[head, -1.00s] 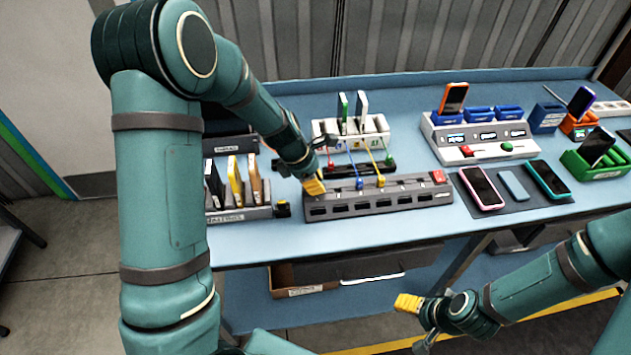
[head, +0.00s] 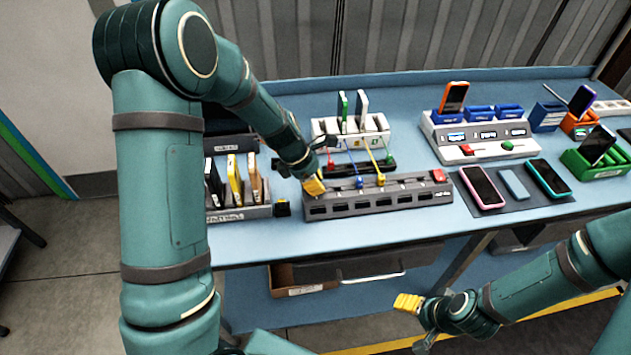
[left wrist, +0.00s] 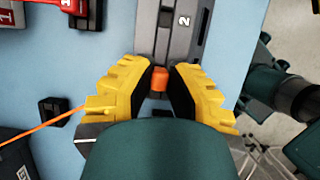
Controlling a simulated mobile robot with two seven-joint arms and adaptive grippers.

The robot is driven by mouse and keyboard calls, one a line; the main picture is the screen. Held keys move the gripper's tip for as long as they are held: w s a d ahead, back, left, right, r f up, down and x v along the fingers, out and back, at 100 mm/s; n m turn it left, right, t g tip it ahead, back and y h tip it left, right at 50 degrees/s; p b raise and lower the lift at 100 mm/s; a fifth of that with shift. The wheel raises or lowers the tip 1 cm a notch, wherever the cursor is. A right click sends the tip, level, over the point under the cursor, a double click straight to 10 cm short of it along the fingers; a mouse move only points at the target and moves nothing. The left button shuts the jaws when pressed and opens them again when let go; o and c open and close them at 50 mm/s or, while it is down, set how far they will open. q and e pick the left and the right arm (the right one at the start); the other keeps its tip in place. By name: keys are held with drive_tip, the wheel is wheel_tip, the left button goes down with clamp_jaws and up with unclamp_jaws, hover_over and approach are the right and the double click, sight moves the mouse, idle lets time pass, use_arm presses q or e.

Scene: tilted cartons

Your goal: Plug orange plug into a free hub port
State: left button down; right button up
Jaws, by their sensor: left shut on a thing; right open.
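The grey hub (head: 400,198) is a long strip on the blue bench, with a row of dark ports and a red switch at its right end. Blue and yellow plugs with cables sit at its back edge. My left gripper (head: 314,187) is at the hub's left end, shut on the orange plug (left wrist: 159,79). In the left wrist view the plug shows between the yellow fingertips, against the hub (left wrist: 182,42) near the label 2. I cannot tell whether it is in a port. An orange cable (left wrist: 52,124) runs off left. My right gripper (head: 408,303) is open, in front of the bench.
A white charger block (head: 350,128) stands behind the hub. A slotted rack (head: 236,213) and a small black block (head: 283,209) are left of it. Phones (head: 482,187) lie on a dark mat to the right. The bench's front strip is clear.

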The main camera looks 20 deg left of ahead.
use_arm(q)
drive_tip(key=shift+f, duration=0.5)
idle(0.3)
drive_tip(key=shift+c, duration=2)
unclamp_jaws()
drive_tip(key=shift+r, duration=0.1)
drive_tip(key=shift+r+p, duration=3.3)
drive_tip(key=shift+r, duration=0.25)
drive_tip(key=shift+f, duration=0.1)
